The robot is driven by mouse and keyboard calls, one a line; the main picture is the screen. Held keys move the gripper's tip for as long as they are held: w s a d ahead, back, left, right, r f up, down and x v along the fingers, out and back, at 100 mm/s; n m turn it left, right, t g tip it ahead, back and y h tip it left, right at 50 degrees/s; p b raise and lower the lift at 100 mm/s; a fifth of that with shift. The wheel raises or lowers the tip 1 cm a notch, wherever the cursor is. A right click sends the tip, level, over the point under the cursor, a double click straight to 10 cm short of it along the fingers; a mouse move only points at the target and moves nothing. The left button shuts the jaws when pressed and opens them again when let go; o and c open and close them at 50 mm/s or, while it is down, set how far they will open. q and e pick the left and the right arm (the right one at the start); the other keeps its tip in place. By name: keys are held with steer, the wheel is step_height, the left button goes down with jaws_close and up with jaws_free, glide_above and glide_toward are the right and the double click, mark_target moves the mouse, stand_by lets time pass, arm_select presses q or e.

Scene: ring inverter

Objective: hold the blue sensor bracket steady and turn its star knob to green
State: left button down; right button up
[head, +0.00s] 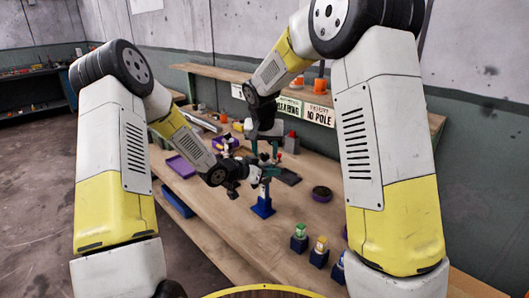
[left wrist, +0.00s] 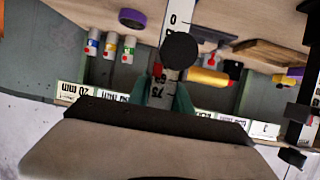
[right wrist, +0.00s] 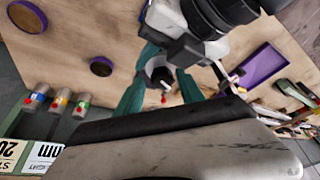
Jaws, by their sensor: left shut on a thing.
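The blue sensor bracket (head: 262,207) stands upright on the bench, with a blue foot and a pale post. My left gripper (head: 246,175) reaches it from the left at the upper post. In the left wrist view its teal fingers (left wrist: 165,92) are shut on a white post with a printed scale (left wrist: 174,28). A dark round knob (left wrist: 180,50) shows just beyond the fingertips. My right gripper (head: 266,155) hangs above the bracket, its teal fingers (right wrist: 163,72) apart on either side of a round dark-and-white part. Whether they touch it is unclear. The knob's color setting cannot be read.
Several small colored cylinders on blue bases (head: 319,251) stand at the bench's right front. A dark purple-rimmed disc (head: 322,193) lies right of the bracket. A purple tray (head: 181,166) lies at left. A labelled shelf (head: 300,110) runs behind.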

steer(key=shift+a, duration=0.25)
steer(key=shift+s+r, duration=0.2)
steer(key=shift+r, duration=0.35)
steer(key=v, duration=0.6)
steer(key=shift+s+d+r, duration=0.15)
steer(key=shift+s+r, duration=0.05)
steer(key=shift+r, duration=0.15)
step_height(320, 180, up, 4)
steer(key=m+g, duration=0.4)
glide_above(265, 154)
steer(key=shift+y, duration=0.3)
step_height(265, 154, down, 11)
steer(key=shift+f, duration=0.25)
